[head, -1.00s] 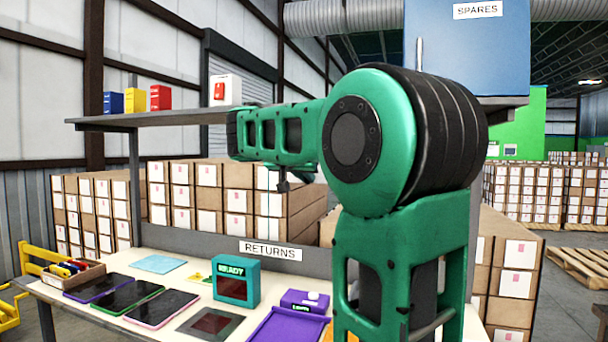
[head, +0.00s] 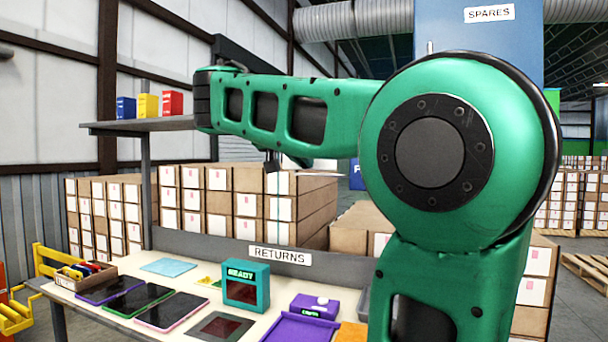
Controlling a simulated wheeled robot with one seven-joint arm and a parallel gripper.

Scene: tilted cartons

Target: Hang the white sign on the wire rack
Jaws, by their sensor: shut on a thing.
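My green arm fills the middle and right of the head view, with its forearm reaching left in front of the shelf. I cannot make out the white sign for sure; a small white patch (head: 297,162) shows just under my forearm, too covered to identify. I see no wire rack that I can identify. My arm hides part of the scene behind it.
A bench (head: 195,285) bears several tablets, a teal READY box (head: 246,285), a purple box (head: 315,306) and a purple tray (head: 298,328). Small binders stand on a shelf (head: 150,125). Stacked cartons (head: 235,190) stand behind. A blue SPARES cabinet (head: 485,40) is above my arm.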

